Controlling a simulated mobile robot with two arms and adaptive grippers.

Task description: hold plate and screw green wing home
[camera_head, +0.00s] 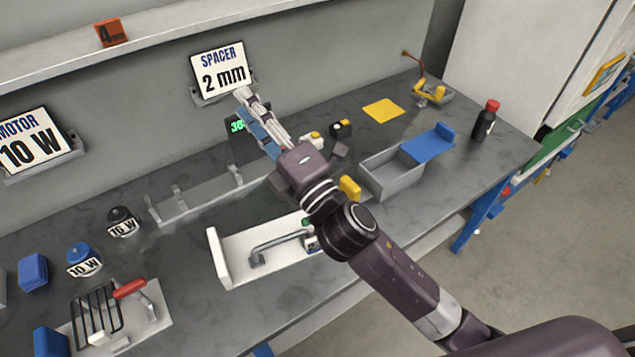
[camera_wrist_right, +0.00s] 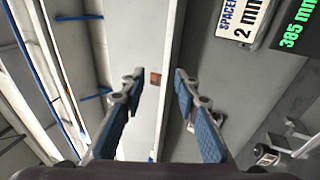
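A white plate with an upturned left end (camera_head: 235,262) lies near the front of the grey bench, with a grey bar handle (camera_head: 285,238) on it. A small green bit (camera_head: 306,222) shows at its right part, beside my right arm; it may be the green wing, but the arm hides much of that area. My right gripper (camera_head: 245,95) is raised above the back of the bench, near the SPACER 2 mm sign, away from the plate. In the right wrist view its two blue-padded fingers (camera_wrist_right: 158,85) are spread with nothing between them. My left gripper is not in view.
A grey tray with a blue lid (camera_head: 427,145), a yellow mat (camera_head: 383,110) and a dark bottle with a red cap (camera_head: 484,120) stand at the right. A wire rack with a red handle (camera_head: 97,310) is front left. The wall shelf (camera_head: 150,35) runs above the bench.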

